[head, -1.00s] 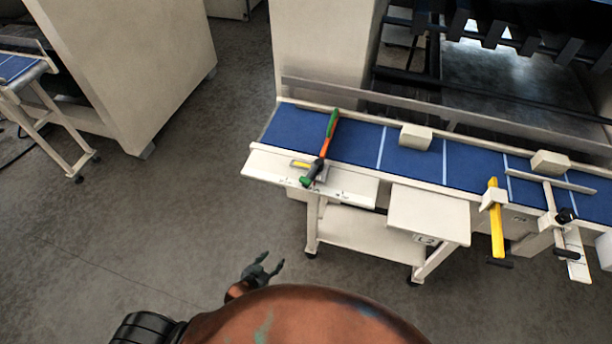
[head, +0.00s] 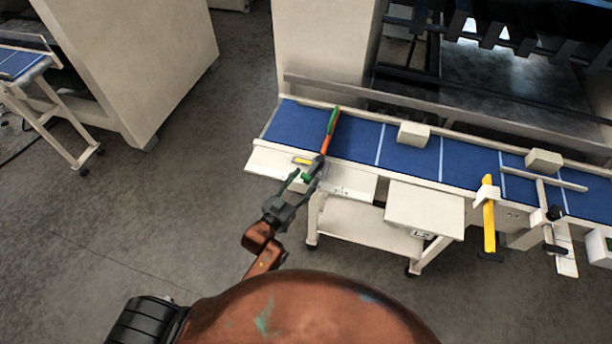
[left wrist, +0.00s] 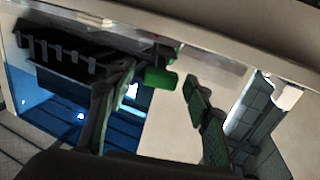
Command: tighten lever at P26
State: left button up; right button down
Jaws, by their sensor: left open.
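A clamp-like lever with an orange bar (head: 325,143) and green end lies across the left end of the blue conveyor table. Its green handle end (head: 307,178) hangs over the front edge beside a yellow label (head: 302,161). I cannot read P26 anywhere. My left gripper (head: 304,179) is open at this handle, its fingers pointing toward the table. In the left wrist view, the green handle (left wrist: 161,79) shows between the open fingers of the gripper (left wrist: 160,80), closer to the left finger. I cannot tell whether they touch. My right gripper is out of view.
Cream blocks (head: 413,134) sit on the blue surface (head: 355,144). A cream shelf (head: 425,211) juts out in front. The floor at left is clear.

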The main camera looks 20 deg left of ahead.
pick_arm(q)
jog(key=shift+w+d, duration=0.25)
jog(key=shift+w, duration=0.45)
jog(key=shift+c, duration=0.4)
grip_shut()
